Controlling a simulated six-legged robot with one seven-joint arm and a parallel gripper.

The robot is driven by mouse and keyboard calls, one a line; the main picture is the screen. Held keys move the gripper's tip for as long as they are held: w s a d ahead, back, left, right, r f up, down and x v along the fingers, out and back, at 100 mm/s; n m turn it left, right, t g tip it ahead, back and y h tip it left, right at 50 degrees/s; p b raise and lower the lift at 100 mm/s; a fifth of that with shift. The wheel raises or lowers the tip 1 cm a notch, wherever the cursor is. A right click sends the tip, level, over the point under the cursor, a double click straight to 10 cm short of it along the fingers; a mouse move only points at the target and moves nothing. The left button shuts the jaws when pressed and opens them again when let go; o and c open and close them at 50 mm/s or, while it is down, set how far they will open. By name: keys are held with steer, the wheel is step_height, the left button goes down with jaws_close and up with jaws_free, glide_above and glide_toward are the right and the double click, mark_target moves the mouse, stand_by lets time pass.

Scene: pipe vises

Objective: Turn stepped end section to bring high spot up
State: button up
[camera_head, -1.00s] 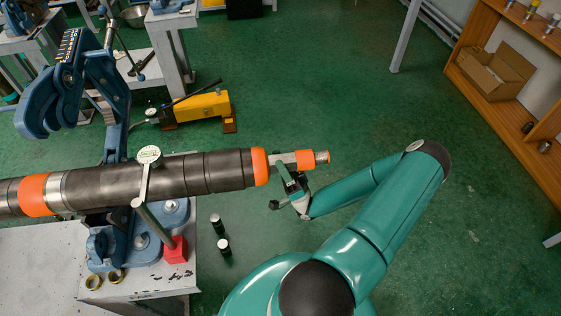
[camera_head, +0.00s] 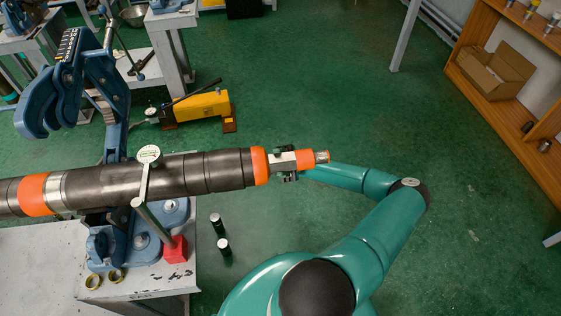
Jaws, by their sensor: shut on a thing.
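A long dark pipe tool (camera_head: 185,175) with orange bands lies across the blue pipe vise (camera_head: 140,230). The far side of the grip is partly hidden by the neck. A dial gauge (camera_head: 149,155) stands over the pipe on a post with a red base (camera_head: 175,249).
The grey bench (camera_head: 50,265) holds brass rings (camera_head: 105,279). A yellow pump (camera_head: 198,108) sits on the floor behind. Wooden shelves (camera_head: 505,125) with a cardboard box stand at right. The green floor between is clear.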

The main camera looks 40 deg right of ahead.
steer(key=shift+n+g+h, duration=0.8)
steer(key=shift+n+h, duration=0.3)
steer(key=shift+n, duration=0.2)
steer(key=o, duration=1)
steer(key=shift+c, duration=0.2)
steer(key=shift+w+f, duration=0.1)
steer(key=shift+f, duration=0.05)
